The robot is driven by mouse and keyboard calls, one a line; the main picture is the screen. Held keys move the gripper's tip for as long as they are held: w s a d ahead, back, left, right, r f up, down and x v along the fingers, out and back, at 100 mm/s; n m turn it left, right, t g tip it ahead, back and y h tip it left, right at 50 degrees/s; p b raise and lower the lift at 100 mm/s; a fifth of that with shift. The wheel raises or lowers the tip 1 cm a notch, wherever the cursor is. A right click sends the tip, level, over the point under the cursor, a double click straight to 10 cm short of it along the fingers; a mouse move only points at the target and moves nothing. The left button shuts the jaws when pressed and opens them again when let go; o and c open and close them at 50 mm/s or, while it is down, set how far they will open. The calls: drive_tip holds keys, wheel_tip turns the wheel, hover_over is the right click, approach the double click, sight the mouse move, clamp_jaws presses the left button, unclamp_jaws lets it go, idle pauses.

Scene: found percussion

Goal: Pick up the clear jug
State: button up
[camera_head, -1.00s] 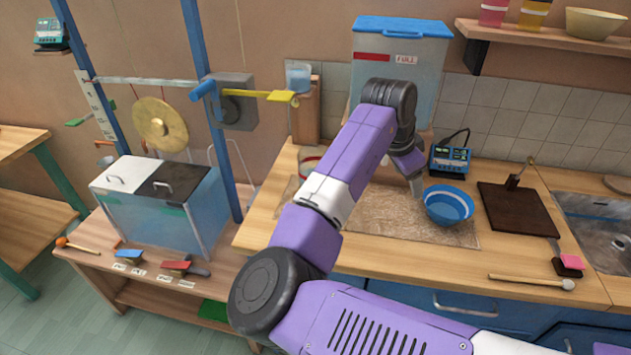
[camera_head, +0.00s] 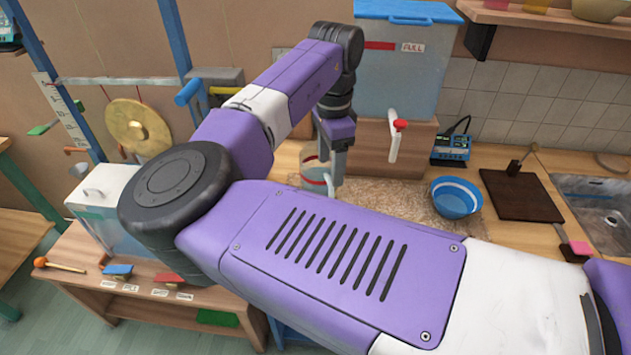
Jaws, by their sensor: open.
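The clear jug (camera_head: 311,174), with a red band, stands on the wooden counter below the blue-lidded tank, left of the beige mat. My gripper (camera_head: 334,181) points down at the jug's right side and overlaps it in the picture. The jaws are open. My gripper hides part of the jug, and my arm covers the counter in front of it. I cannot tell whether a finger touches the jug or is inside it.
The clear tank (camera_head: 400,75) stands behind on a wooden block, with a red-tipped white tap (camera_head: 396,135) to the right of my gripper. A blue bowl (camera_head: 456,198) sits on the mat (camera_head: 395,197). A dark board (camera_head: 520,195) lies farther right.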

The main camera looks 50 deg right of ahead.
sight(329, 183)
drive_tip(key=shift+f+p, duration=0.4)
drive_tip(key=shift+f, duration=2.75)
drive_tip(key=shift+r, duration=0.1)
clamp_jaws()
